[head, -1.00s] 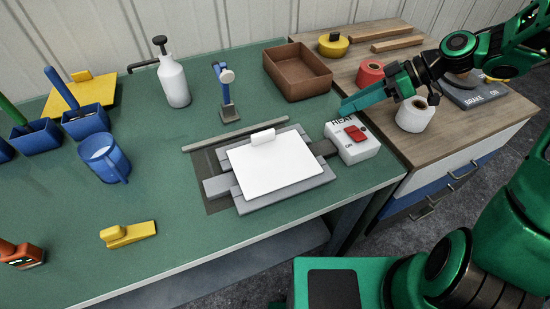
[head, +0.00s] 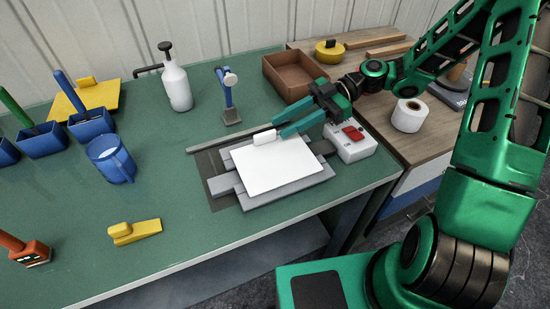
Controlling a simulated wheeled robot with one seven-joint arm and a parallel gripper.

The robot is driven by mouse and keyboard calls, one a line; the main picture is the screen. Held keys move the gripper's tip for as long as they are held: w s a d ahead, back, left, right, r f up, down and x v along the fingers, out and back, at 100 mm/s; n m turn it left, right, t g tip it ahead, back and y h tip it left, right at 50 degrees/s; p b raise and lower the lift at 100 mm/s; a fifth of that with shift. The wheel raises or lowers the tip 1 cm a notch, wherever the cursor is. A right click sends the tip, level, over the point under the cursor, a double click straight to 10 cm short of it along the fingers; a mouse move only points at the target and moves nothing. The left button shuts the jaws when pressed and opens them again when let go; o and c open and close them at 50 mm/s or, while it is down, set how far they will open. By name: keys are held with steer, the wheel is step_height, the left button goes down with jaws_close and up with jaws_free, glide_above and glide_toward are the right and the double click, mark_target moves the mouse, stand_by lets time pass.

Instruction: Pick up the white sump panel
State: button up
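The white sump panel (head: 278,168) lies flat on a grey mould block (head: 258,199) on the green bench. A small white grip block (head: 265,137) stands up at the panel's back edge. My gripper (head: 277,130) reaches in from the right, above the back right of the panel. Its two teal fingers are apart, with their tips close to the white grip block. Whether they touch it, I cannot tell.
A white switch box with a red switch (head: 353,133) sits right of the mould. A brown tray (head: 290,75), a small blue-stemmed stand (head: 230,100) and a white pump bottle (head: 177,85) stand behind. A blue mug (head: 113,163) and yellow wedge (head: 136,232) are at the left.

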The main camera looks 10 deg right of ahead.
mark_target(265, 132)
steer(key=shift+x, duration=3.2)
steer(key=shift+w+r, duration=0.1)
steer(key=shift+c, duration=0.7)
jaws_close()
